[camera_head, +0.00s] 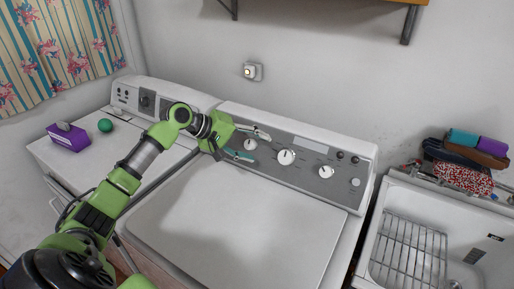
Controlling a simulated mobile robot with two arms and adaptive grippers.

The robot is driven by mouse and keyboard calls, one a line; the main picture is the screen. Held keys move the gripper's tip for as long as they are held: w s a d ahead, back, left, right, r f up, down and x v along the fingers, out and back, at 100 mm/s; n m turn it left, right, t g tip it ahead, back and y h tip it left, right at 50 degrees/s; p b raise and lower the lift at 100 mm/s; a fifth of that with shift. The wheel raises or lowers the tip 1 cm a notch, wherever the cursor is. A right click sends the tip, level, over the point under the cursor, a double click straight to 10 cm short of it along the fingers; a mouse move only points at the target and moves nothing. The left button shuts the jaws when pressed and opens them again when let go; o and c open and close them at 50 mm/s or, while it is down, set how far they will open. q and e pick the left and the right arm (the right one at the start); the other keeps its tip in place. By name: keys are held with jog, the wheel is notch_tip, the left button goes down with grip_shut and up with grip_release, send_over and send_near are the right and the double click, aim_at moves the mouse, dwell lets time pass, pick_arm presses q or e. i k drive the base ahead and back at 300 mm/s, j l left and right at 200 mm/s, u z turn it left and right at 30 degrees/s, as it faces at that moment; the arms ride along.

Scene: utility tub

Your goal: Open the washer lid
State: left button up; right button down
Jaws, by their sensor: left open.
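The washer lid (235,222) is a large white panel on top of the middle machine and lies flat, closed. Behind it rises the grey control panel with round knobs (286,157). My left arm reaches in from the left, and my left gripper (256,146) is over the back left of the washer, in front of the control panel. Its fingers are spread apart with nothing between them. One finger shows close to a panel knob; I cannot tell whether it touches. The right gripper is not in view.
A second white machine (88,152) stands at the left with a purple box (68,137) and a green ball (105,125) on it. A utility sink (440,220) with a wire rack stands at the right, folded cloths (465,160) behind it. A shelf hangs above.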

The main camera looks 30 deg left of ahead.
aim_at(226, 226)
jog(key=k, duration=1.5)
